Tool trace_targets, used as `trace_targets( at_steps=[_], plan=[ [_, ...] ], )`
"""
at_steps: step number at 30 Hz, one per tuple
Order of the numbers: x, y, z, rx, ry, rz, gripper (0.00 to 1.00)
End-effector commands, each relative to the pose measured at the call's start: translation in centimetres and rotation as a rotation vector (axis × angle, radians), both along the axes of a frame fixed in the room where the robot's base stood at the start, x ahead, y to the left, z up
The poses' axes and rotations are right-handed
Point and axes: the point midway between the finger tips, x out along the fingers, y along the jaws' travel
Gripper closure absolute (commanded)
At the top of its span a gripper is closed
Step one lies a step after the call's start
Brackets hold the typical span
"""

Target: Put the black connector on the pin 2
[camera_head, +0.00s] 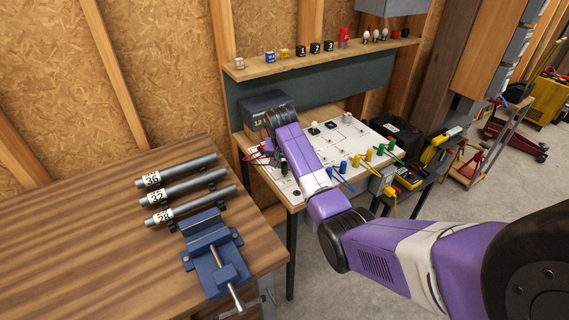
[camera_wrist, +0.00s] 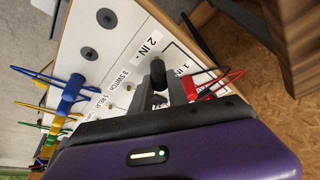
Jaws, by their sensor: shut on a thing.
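In the wrist view my gripper (camera_wrist: 158,82) is shut on the black connector (camera_wrist: 157,71), which shows as a dark rounded end between the grey fingertips. It is at the white board (camera_wrist: 120,58), beside the printed label "2 IN -" (camera_wrist: 150,46). Pin 2 itself is not visible; the connector and fingers cover that spot, so I cannot tell whether the connector touches it. A red connector (camera_wrist: 190,88) with looped leads is close beside the fingers, near the label "1 IN".
Blue, yellow and green connectors (camera_head: 380,150) line the board's front edge. A dark 12 V box (camera_head: 262,106) stands behind my wrist. A shelf (camera_head: 310,61) with small blocks and bulbs runs above. A wooden bench with a blue vise (camera_head: 213,255) is at left.

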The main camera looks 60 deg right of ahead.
Motion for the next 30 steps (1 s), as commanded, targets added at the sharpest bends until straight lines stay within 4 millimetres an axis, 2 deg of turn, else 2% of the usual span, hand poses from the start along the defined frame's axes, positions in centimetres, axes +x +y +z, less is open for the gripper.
trace_targets(
  at_steps=[30],
  plan=[
    [0.0, 0.02, -0.68, 0.001, 0.0, 0.0, 1.0]
  ],
)
